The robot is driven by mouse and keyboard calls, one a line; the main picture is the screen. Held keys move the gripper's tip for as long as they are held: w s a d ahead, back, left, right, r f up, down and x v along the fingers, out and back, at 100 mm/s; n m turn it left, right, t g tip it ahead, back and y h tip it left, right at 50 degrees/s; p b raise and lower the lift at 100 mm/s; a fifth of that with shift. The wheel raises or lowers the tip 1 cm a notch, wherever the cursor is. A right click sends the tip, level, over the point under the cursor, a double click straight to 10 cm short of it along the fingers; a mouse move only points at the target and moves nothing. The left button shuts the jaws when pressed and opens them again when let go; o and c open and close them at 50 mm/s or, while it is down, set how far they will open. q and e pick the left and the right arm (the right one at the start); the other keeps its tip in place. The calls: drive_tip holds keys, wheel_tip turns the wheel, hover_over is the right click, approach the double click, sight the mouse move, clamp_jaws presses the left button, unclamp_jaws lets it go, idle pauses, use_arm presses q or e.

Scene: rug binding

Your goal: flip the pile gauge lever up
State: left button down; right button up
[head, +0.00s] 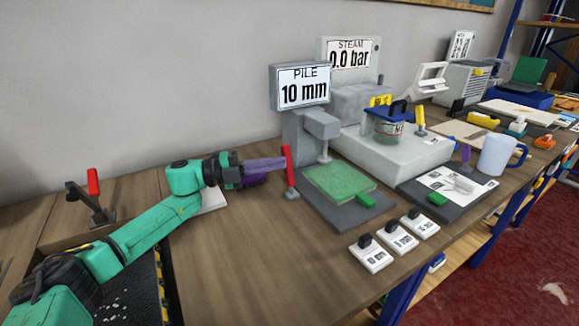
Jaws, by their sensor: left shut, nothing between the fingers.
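The pile gauge (304,131) stands on the bench, and its display reads "PILE 10 mm". A green pad (338,184) lies on its dark base under the grey head. A red lever (288,166) stands nearly upright at the left side of the gauge, on a small grey foot. My left gripper (284,163), with purple fingers, is shut and empty. Its tips are right at the lever's left side; I cannot tell whether they touch it. My right gripper is not in view.
Several white blocks with black knobs (396,238) sit in front of the gauge. A steam unit (350,55) reading 0.0 bar stands behind it. A light blue mug (498,155) is at the right. Another red-handled lever (93,183) is at the far left.

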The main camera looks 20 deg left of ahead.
use_arm(q)
drive_tip(key=s+a+f+b, duration=0.1)
drive_tip(key=s+a, duration=0.1)
drive_tip(key=a, duration=0.4)
drive_tip(key=shift+f, duration=0.25)
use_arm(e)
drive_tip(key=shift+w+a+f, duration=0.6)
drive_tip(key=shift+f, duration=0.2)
use_arm(q)
drive_tip(key=shift+d, duration=0.1)
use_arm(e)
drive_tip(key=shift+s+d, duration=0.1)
